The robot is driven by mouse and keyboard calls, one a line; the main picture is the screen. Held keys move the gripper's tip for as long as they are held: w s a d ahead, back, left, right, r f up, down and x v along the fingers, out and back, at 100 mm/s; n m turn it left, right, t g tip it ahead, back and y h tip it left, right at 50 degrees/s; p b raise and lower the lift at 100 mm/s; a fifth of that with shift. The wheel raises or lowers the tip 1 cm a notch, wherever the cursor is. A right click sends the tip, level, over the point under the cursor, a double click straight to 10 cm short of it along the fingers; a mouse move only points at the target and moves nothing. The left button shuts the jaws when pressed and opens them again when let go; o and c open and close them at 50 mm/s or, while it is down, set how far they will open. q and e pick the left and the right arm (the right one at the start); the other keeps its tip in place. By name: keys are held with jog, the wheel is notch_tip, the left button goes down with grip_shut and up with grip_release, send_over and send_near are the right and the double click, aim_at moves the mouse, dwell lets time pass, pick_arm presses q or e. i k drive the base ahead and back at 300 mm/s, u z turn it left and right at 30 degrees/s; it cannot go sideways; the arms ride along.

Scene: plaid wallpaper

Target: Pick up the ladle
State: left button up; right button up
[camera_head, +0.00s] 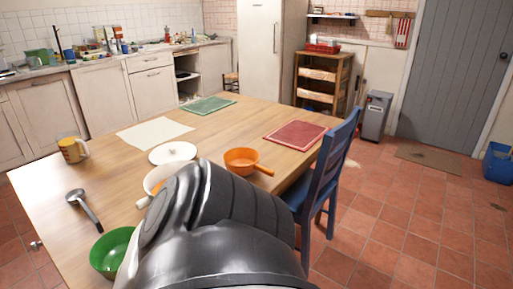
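The ladle (85,207) lies on the left part of the wooden table (115,183), with its dark round bowl toward the back left and its handle running toward the front right. The handle's end is close to a green bowl (110,253). Nothing is touching the ladle from above. A large grey and black link of my own arm fills the bottom middle of the head view and hides part of the table. Neither of my grippers can be seen.
A white pan (155,180), a white lid (173,153) and an orange pan (243,161) are mid-table. Placemats lie farther back. A blue chair (327,170) stands at the right side. The tabletop left of the ladle is clear.

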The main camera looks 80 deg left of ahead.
aim_at(76, 196)
jog(key=k, duration=1.8)
jog(key=u, duration=0.1)
